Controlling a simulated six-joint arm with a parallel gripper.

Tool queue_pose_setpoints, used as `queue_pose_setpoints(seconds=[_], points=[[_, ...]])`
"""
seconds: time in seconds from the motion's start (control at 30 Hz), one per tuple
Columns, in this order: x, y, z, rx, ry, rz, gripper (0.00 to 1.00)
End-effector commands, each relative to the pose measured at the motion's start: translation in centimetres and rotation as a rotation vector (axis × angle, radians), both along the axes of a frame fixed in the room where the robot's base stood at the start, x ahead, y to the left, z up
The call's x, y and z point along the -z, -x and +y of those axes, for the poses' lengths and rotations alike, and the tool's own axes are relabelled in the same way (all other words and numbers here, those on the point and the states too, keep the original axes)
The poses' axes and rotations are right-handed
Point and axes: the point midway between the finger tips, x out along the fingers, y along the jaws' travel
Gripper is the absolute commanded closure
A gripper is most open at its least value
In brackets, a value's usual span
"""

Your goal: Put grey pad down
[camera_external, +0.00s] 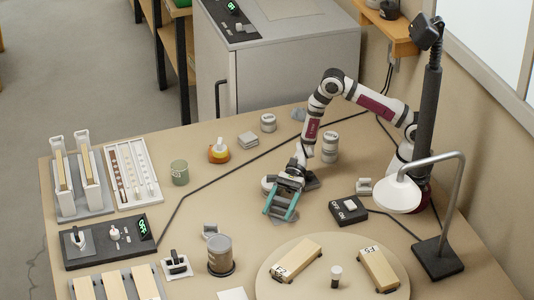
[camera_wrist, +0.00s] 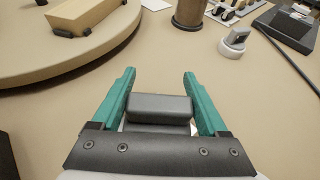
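The grey pad (camera_wrist: 158,107) is a small block with rounded edges. In the wrist view it lies between the two teal fingers of my gripper (camera_wrist: 159,80), its ends close against them. In the external view my gripper (camera_external: 281,208) points down low over the middle of the table; the pad is hard to make out there among the fingers. A pale surface shows just below the pad in the wrist view, partly hidden by the gripper body. I cannot tell whether the pad touches the table.
A round wooden board (camera_external: 268,272) with two wooden blocks lies in front. A brown-grey canister (camera_external: 221,255) stands front left. A switch box (camera_external: 348,211) and a lamp (camera_external: 438,255) are to the right. A black cable (camera_external: 215,183) crosses behind. Bare table lies left of my gripper.

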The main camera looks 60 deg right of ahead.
Motion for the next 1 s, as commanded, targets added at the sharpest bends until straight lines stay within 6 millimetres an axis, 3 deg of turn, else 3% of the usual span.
queue_pose_setpoints(seconds=[0.03, 0.1, 0.43, 0.8, 1.0], points=[[0.0, 0.0, 0.0, 0.0, 0.0, 0.0, 0.13], [0.0, 0.0, 0.0, 0.0, 0.0, 0.0, 0.0], [-0.6, -0.1, -0.5, 0.003, -0.001, -0.001, 0.0], [-3.7, -0.1, -8.2, 0.005, 0.0, -0.002, 0.0], [-4.8, -0.1, -10.8, 0.002, 0.0, -0.001, 0.0]])
